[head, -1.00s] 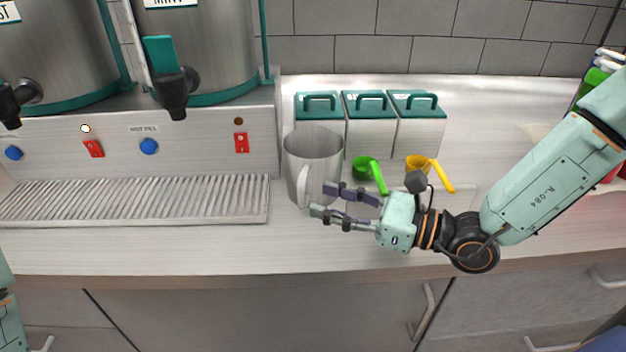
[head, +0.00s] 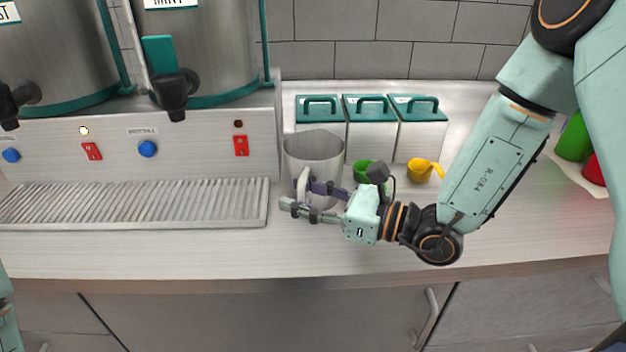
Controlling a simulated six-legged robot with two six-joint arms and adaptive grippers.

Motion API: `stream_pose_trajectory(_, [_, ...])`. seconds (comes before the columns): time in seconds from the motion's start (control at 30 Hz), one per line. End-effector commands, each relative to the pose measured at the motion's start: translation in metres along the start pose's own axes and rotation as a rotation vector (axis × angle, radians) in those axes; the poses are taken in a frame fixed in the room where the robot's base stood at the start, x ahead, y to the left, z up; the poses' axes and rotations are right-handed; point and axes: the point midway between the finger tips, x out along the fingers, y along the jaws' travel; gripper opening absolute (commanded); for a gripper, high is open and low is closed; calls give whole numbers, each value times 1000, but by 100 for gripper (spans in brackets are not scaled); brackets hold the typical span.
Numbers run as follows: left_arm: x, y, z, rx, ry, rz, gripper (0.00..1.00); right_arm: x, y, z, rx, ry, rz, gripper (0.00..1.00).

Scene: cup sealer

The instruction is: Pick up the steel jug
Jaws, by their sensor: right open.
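The steel jug (head: 312,153) stands upright on the counter, just right of the dispenser's drip tray. It is grey, with a pale handle (head: 302,184) facing the front. My right gripper (head: 296,196) is open at the handle, with its fingers pointing left and the handle appearing between them. I cannot tell whether a finger touches it. The lower right part of the jug is hidden behind the fingers. My left gripper is not in view; only a bit of my left arm shows at the left edge.
The dispenser's ribbed drip tray (head: 130,205) lies to the left. Three white bins with teal lids (head: 368,107) stand behind the jug. A green scoop (head: 362,170) and a yellow scoop (head: 420,169) lie to the right. Green and red items sit at the far right. The front counter is clear.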

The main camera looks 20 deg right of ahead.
Motion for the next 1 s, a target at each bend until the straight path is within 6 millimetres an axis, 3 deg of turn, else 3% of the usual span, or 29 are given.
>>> stream_pose_trajectory(0.17, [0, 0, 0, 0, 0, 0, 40, 0, 0, 0, 0, 0, 0, 41])
stream_pose_trajectory(0.63, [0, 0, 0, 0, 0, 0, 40, 0, 0, 0, 0, 0, 0, 1])
stream_pose_trajectory(1.0, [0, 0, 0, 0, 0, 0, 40, 0, 0, 0, -1, -1, 0, 0])
